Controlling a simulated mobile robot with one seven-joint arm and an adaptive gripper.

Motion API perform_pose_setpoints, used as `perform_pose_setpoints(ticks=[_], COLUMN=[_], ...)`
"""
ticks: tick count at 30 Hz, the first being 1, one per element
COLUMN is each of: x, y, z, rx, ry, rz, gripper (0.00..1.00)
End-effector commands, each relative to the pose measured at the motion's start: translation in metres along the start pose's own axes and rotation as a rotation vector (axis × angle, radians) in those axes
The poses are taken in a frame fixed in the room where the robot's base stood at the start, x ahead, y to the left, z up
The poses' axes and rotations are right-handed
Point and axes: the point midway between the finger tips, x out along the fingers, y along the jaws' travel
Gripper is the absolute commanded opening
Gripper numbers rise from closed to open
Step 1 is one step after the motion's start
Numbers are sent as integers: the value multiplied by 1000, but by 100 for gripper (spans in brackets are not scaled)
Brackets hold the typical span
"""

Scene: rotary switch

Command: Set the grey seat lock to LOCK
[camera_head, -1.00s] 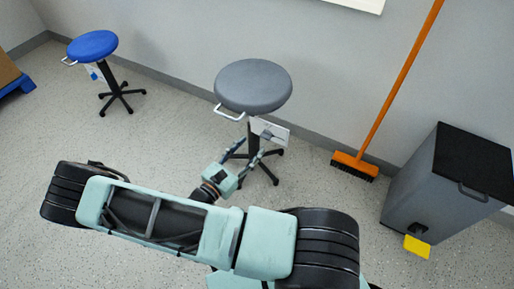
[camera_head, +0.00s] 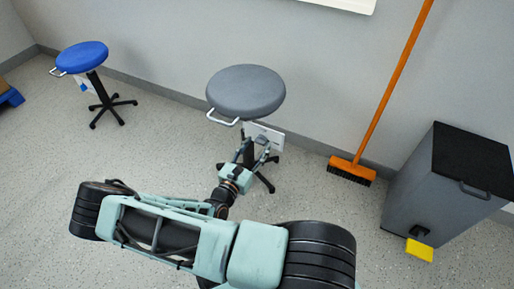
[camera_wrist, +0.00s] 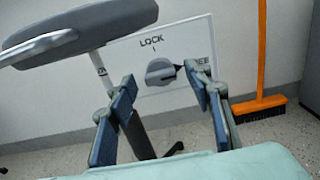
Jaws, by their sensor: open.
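The grey stool (camera_head: 246,92) stands near the wall, with a white label plate (camera_head: 265,136) under its seat. In the wrist view the plate (camera_wrist: 127,56) carries a grey rotary knob (camera_wrist: 159,72), the seat lock. "LOCK" is printed above the knob, and partly hidden lettering ending in "EE" is at its right. The knob's dark pointer points right, toward that lettering. My gripper (camera_head: 252,151) is open in front of the plate. In the wrist view my gripper (camera_wrist: 167,92) has one finger on each side of the knob, with nothing between them touching it visibly.
A blue stool (camera_head: 82,56) stands at the left. An orange broom (camera_head: 385,100) leans on the wall to the right, beside a grey pedal bin (camera_head: 440,185) with a yellow pedal. The seat rim (camera_wrist: 85,28) overhangs the plate's upper left.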

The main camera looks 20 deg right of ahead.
Motion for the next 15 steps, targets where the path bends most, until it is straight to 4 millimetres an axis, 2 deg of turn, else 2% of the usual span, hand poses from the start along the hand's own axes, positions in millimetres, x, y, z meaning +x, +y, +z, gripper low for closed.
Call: perform_pose_setpoints(ticks=[11,15], x=[7,6], y=[0,0], z=[0,0], rx=[1,1], ry=[0,0], rz=[0,0], gripper=[46,31])
